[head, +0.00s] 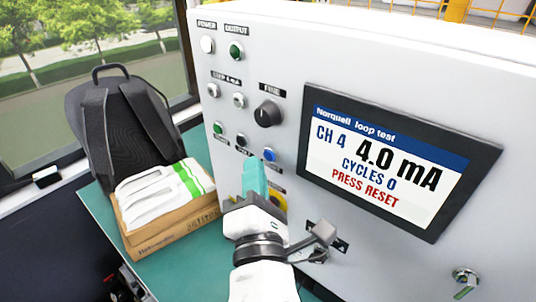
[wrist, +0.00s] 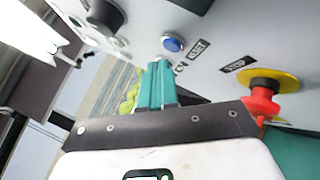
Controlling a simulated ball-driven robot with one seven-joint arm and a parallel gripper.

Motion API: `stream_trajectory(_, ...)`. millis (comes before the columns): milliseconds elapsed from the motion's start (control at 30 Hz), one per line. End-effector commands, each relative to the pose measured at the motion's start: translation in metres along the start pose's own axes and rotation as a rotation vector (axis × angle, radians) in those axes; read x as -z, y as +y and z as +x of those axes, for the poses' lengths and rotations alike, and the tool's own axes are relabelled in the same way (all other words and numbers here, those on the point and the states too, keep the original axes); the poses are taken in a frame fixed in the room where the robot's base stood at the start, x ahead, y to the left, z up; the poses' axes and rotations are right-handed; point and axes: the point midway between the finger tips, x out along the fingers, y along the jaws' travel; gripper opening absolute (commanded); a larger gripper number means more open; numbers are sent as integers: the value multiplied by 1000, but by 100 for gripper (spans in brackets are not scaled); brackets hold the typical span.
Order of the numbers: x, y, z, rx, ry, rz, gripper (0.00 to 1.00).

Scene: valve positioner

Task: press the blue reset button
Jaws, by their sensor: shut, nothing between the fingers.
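The blue reset button (head: 270,154) is a small round button low on the grey panel, left of the screen. It also shows in the wrist view (wrist: 173,45), with a RESET label (wrist: 196,49) beside it. My gripper (head: 252,164) has teal fingers that are shut and empty. In the head view the fingertips are just left of the blue button. In the wrist view the fingertips (wrist: 160,62) are just below the button, and I see a small gap between them and it. The screen (head: 395,160) reads CH 4, 4.0 mA, CYCLES 0, PRESS RESET.
A red stop button on a yellow disc (wrist: 268,88) sits close to my gripper's right in the wrist view. A black knob (head: 267,113) and several small buttons are above.

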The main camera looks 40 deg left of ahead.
Motion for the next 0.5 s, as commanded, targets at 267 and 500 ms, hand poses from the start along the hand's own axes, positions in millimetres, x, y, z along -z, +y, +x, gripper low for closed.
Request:
stream_trajectory(267, -4, -3, 5, 0, 0, 0, 0)
stream_trajectory(500, -4, -4, 6, -1, 0, 0, 0)
